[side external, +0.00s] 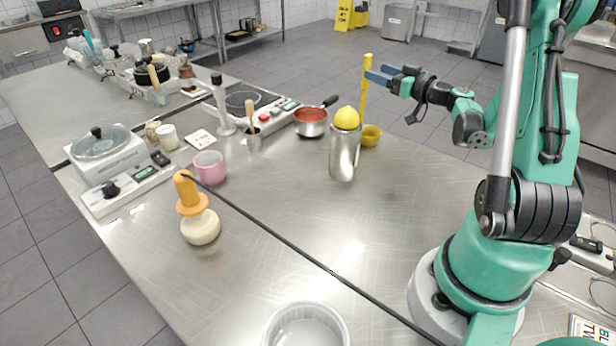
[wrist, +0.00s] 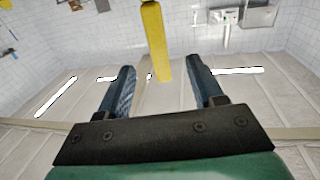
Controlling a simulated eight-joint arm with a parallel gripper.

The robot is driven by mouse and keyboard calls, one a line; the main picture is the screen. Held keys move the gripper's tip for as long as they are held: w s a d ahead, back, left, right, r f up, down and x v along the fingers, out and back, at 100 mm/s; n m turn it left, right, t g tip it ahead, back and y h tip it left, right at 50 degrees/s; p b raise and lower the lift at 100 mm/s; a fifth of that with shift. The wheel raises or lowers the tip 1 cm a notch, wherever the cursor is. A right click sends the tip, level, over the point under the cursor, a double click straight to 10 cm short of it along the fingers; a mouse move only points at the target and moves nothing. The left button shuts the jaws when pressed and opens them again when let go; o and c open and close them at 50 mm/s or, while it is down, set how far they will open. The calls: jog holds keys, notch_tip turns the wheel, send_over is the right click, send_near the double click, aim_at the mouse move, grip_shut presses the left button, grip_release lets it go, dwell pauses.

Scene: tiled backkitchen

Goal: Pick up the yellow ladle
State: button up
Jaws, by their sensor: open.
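The yellow ladle (side external: 364,92) stands upright at the far edge of the steel table, its long handle up and its bowl (side external: 371,135) low behind the metal pitcher. My gripper (side external: 375,76) is level with the upper handle, its blue fingers pointing left toward it. In the wrist view the yellow handle (wrist: 157,45) rises between and beyond the two open fingers (wrist: 160,82). The fingers are apart and hold nothing. I cannot tell the exact gap between fingertips and handle.
A metal pitcher with a yellow lemon-like top (side external: 345,150) stands just left of the ladle. A red-filled saucepan (side external: 311,122) is further left. A pink cup (side external: 209,167) and an orange-handled tool (side external: 190,195) stand nearer. A dark thin rod (side external: 290,245) crosses the view.

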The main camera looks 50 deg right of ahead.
jog(key=w, duration=0.5)
jog(key=shift+w+d+f, duration=0.1)
jog(key=shift+w+d, duration=0.2)
jog(key=shift+d, duration=0.1)
grip_shut()
dwell(1.1)
